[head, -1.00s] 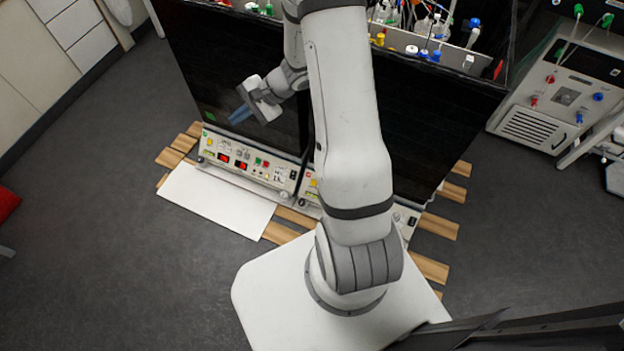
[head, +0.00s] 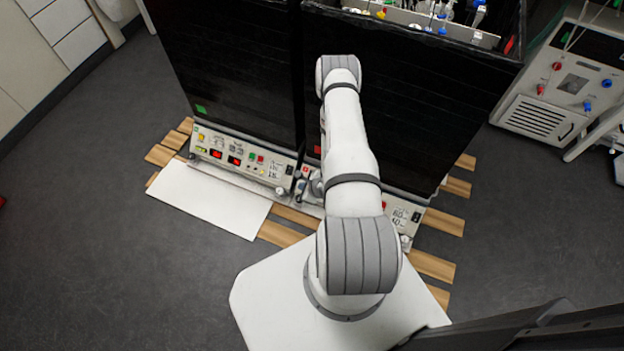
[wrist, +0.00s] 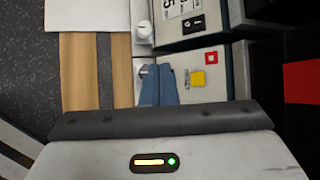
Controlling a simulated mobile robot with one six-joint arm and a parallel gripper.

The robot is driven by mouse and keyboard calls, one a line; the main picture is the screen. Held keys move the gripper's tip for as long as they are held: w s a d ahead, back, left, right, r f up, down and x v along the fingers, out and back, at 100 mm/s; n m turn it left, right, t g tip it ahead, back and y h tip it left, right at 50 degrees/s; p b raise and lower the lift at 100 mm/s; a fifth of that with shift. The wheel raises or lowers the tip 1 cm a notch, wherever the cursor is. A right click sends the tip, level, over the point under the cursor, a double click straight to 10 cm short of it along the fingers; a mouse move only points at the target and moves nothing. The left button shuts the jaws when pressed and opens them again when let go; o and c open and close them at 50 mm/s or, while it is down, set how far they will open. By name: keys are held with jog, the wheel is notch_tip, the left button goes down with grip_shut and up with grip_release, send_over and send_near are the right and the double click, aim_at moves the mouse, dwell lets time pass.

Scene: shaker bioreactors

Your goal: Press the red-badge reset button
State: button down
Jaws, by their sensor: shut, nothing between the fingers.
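My gripper shows in the wrist view as two blue fingers (wrist: 160,82), shut together and empty. They point at the left end of a pale control panel (wrist: 215,85). On this panel are a small red square badge (wrist: 211,58) with a pale centre and a yellow square (wrist: 198,79), both right of the fingers and apart from them in the picture. In the head view my arm covers most of this panel; its right end (head: 400,215) shows a red button (head: 383,205). The gripper is mostly hidden there. I cannot tell whether the fingertips touch anything.
The neighbouring panel (head: 240,155) has red displays and green and red buttons. Black cabinets (head: 240,70) rise behind the panels. A red patch (wrist: 302,82) marks the dark cabinet. A white board (head: 205,200) and wooden slats (head: 432,266) lie in front.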

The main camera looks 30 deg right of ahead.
jog(key=shift+f, duration=0.1)
jog(key=w+d+f+b, duration=0.1)
jog(key=b, duration=0.1)
jog(key=w+d+f+b, duration=0.1)
jog(key=d+f, duration=0.1)
jog(key=w+d+f+b, duration=0.1)
jog(key=f+b, duration=0.1)
jog(key=shift+w+d+f+b, duration=0.15)
jog(key=shift+d+b, duration=0.05)
jog(key=shift+b, duration=0.15)
jog(key=shift+w+d+f+b, duration=0.3)
jog(key=shift+d+b, duration=0.1)
jog(key=shift+f, duration=0.1)
dwell(1.8)
jog(key=shift+w+d+f+b, duration=0.15)
jog(key=shift+d+b, duration=0.1)
jog(key=shift+b, duration=0.2)
jog(key=shift+w+d+f+b, duration=0.2)
jog(key=shift+f+b, duration=0.1)
jog(key=shift+b, duration=0.1)
dwell(0.4)
jog(key=shift+r, duration=0.1)
jog(key=shift+s+a+r+p, duration=0.4)
jog(key=shift+a+r+p, duration=0.1)
jog(key=shift+p, duration=0.1)
